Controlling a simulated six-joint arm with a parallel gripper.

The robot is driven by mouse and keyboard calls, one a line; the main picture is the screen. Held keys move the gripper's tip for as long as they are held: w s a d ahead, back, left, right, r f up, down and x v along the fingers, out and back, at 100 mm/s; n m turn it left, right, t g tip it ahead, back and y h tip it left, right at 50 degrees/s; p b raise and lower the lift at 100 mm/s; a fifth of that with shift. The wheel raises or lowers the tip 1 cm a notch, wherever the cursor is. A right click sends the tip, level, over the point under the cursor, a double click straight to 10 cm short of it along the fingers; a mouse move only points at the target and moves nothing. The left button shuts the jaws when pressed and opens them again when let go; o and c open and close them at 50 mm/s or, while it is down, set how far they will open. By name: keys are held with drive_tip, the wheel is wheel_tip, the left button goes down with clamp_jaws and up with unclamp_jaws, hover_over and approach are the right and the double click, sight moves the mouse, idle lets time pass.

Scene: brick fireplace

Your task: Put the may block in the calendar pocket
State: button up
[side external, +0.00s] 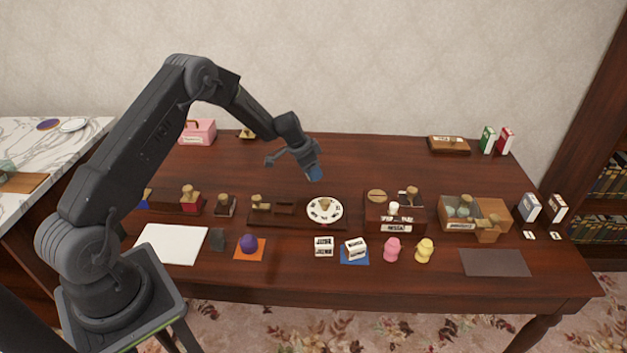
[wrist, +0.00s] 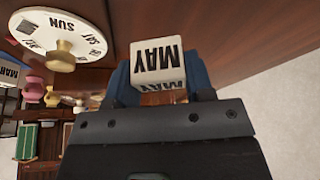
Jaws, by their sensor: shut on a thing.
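My gripper (side external: 314,172) is raised above the table, behind the round white dial. Its blue fingers are shut on the white may block (wrist: 157,60), whose black MAY lettering appears upside down in the wrist view. The block cannot be made out in the side view. A long dark wooden stand (side external: 292,222) carries the day dial (side external: 337,208) at its right and a low open-topped wooden holder (side external: 285,209) near its middle, which looks like the calendar pocket. The dial also shows in the wrist view (wrist: 88,30), with SUN and SAT readable. The gripper is apart from the stand.
Two white lettered blocks (side external: 324,247) lie at the front, one on a blue mat (side external: 354,260). A wooden box (side external: 385,224) is right of the dial. The table behind the stand is mostly clear.

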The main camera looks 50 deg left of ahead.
drive_tip(key=shift+w+d+f, duration=0.1)
drive_tip(key=shift+d+f, duration=0.05)
drive_tip(key=shift+f, duration=1.95)
drive_tip(key=shift+f, duration=0.15)
drive_tip(key=o, duration=0.9)
